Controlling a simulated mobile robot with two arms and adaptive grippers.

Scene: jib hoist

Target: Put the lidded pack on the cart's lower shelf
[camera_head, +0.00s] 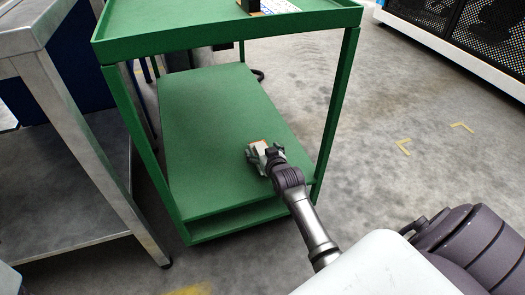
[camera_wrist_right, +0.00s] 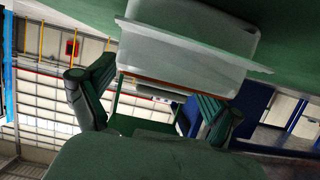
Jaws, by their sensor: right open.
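The green cart's lower shelf (camera_head: 215,115) is in the middle of the head view, mostly bare. The lidded pack, pale and partly translucent with an orange patch (camera_head: 257,142), is at the shelf's right part, largely hidden by my right gripper (camera_head: 265,157). In the right wrist view, which is turned over, the pack (camera_wrist_right: 190,42) has its base against the green shelf surface. My right gripper's fingers (camera_wrist_right: 150,103) are spread apart close to the pack and not closed on it. My left gripper is not in view.
The cart's upper tray (camera_head: 190,28) overhangs the shelf, with a partly cropped item (camera_head: 265,6) on it. Cart legs (camera_head: 337,110) stand at the corners. A metal table (camera_head: 85,140) is close on the left. The floor to the right (camera_head: 400,110) is clear.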

